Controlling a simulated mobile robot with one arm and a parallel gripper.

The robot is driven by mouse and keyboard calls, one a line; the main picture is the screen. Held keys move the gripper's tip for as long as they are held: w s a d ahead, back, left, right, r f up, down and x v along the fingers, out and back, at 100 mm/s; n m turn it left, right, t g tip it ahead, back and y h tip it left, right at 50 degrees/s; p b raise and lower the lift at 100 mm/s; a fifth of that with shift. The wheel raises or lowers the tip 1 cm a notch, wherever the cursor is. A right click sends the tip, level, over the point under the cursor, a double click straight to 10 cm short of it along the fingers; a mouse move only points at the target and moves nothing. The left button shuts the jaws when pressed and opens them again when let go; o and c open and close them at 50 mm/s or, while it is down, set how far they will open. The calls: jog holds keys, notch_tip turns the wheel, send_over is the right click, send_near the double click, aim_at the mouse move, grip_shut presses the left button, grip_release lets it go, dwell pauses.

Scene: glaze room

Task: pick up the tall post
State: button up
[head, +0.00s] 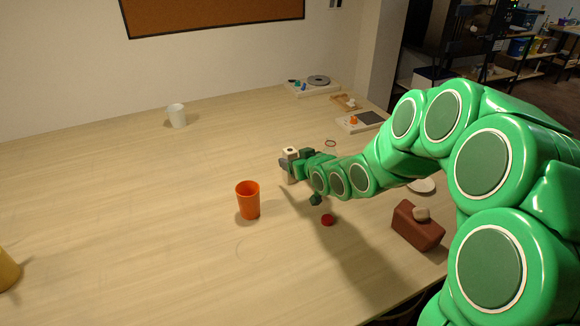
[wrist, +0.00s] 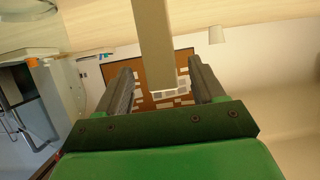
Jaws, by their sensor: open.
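The tall post is pale beige and stands upright on the table. In the head view its top (head: 290,152), with a dark spot, shows at the end of my arm, and my gripper hides much of its side. In the wrist view the post (wrist: 154,40) runs down from the top edge, and its end lies between the two grey fingers. My gripper (head: 288,163) is open around the upper part of the post. In the wrist view my gripper (wrist: 161,68) shows a gap on each side of the post.
An orange cup (head: 248,202) stands left of the post, nearest it. A red disc (head: 327,220) and a small dark green piece (head: 315,199) lie in front. A brown block (head: 417,227) is at right. A white cup (head: 177,116) stands far back. The table's left middle is clear.

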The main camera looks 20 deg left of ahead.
aim_at(288, 148)
jog(key=shift+x, duration=1.95)
jog(key=shift+s+f, duration=0.1)
jog(key=shift+c, duration=0.3)
jog(key=c, duration=1.1)
jog(key=shift+c, duration=0.2)
notch_tip(288, 148, up, 4)
jog(key=shift+f, duration=0.15)
jog(key=s+d+r, duration=0.7)
jog(key=s+r, duration=0.2)
jog(key=s, duration=0.2)
jog(key=shift+s+d+r, duration=0.2)
jog(key=shift+s, duration=0.2)
